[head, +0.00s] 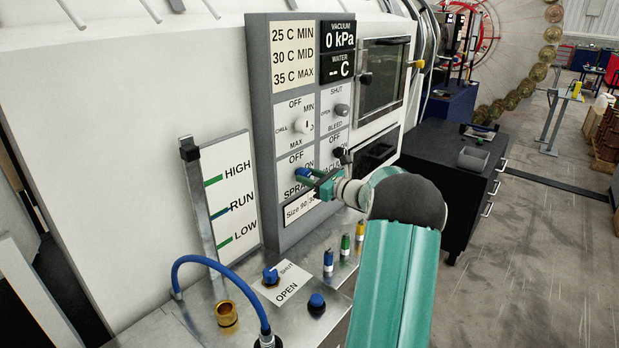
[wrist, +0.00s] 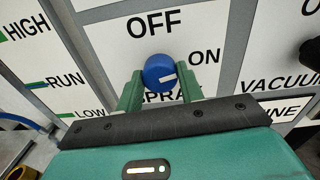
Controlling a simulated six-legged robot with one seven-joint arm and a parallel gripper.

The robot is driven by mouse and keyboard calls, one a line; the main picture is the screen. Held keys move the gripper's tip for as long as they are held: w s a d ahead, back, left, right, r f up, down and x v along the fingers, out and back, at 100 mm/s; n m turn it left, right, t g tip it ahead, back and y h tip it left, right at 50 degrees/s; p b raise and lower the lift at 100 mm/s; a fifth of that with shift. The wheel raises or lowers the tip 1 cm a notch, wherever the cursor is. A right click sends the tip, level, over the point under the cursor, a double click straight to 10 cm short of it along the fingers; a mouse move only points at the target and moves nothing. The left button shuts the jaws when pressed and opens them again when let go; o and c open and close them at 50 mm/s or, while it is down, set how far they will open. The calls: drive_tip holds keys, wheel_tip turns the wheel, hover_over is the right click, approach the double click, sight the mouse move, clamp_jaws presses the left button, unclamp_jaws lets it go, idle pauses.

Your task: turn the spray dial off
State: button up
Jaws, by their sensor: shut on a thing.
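The spray dial (wrist: 157,67) is a round blue knob with a white mark, set on a white panel between the labels OFF above, ON at right and SPRAY below. Its white mark points right, toward ON. In the head view the dial (head: 301,173) shows small at the lower left of the grey control panel. My gripper (wrist: 159,84) is shut on the dial, with one green finger at its left side and one at its right. It also shows in the head view (head: 313,180). The fingers partly hide the SPRAY label.
The black vacuum knob (head: 342,155) is close by on the right. The white chill knob (head: 303,125) and a grey shut/bleed knob (head: 342,109) are above. Below, a metal ledge carries a blue valve (head: 271,275) and a blue hose (head: 215,264).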

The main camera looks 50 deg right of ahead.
drive_tip(key=n, duration=0.4)
drive_tip(key=shift+n, duration=0.3)
drive_tip(key=n, duration=0.3)
drive_tip(key=shift+n, duration=0.3)
drive_tip(key=n, duration=0.3)
drive_tip(key=shift+h, duration=0.3)
drive_tip(key=shift+n, duration=2)
drive_tip(key=o, duration=1)
drive_tip(key=shift+a, duration=0.1)
drive_tip(key=s, duration=0.9)
drive_tip(key=s+d, duration=0.1)
drive_tip(key=s, duration=0.3)
drive_tip(key=shift+s+d+r, duration=0.1)
drive_tip(key=shift+s+r, duration=0.1)
drive_tip(key=shift+s, duration=0.2)
